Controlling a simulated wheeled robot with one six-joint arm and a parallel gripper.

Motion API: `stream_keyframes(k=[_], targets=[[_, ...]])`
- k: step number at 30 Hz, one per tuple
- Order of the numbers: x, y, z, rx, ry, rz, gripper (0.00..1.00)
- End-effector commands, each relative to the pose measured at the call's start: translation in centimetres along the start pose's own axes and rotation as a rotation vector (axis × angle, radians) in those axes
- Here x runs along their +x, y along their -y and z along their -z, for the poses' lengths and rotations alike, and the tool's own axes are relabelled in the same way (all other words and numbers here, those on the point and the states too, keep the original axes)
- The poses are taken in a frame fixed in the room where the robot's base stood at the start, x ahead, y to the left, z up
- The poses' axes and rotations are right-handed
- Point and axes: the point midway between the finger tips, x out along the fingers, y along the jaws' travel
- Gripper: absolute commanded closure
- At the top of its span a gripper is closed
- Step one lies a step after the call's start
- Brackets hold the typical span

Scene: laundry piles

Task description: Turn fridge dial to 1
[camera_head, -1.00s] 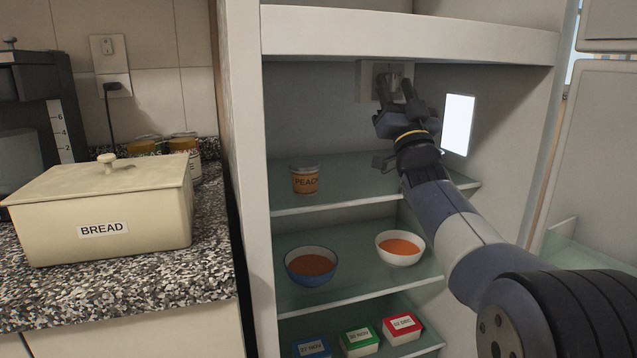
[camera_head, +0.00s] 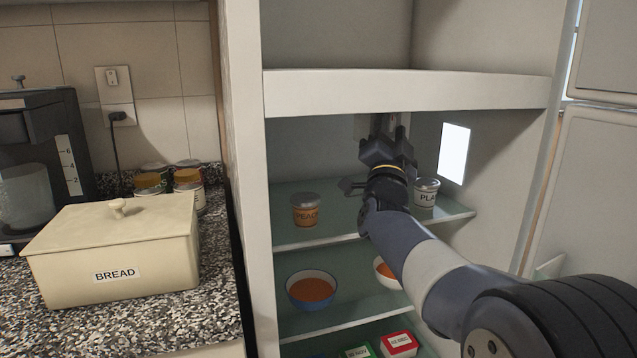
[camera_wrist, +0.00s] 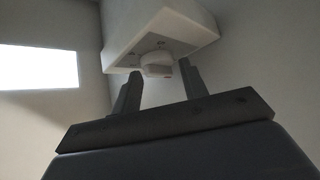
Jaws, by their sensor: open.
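The fridge dial (camera_wrist: 157,66) is a pale round knob on the underside of a white housing (camera_wrist: 165,30) in the wrist view. Its numbers are too small to read. My gripper (camera_wrist: 158,80) is open, with one finger on each side of the dial as seen there. I cannot tell whether the fingers touch it. In the head view my gripper (camera_head: 390,130) reaches up under the white fridge ledge and hides the dial and most of its housing.
A peach jar (camera_head: 306,210) and another jar (camera_head: 427,192) stand on the glass shelf (camera_head: 340,226). Bowls of soup (camera_head: 311,288) and labelled tubs (camera_head: 399,344) sit lower. A bright lamp panel (camera_head: 454,153) is on the right wall. A white ledge (camera_head: 400,91) is close above my gripper.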

Motion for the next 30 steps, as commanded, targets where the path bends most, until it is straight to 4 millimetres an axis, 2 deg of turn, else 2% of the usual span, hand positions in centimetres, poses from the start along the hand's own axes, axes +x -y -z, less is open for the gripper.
stream_keyframes(k=[30], targets=[[0.22,0.65,0.22,0.274,0.000,-0.274,0.59]])
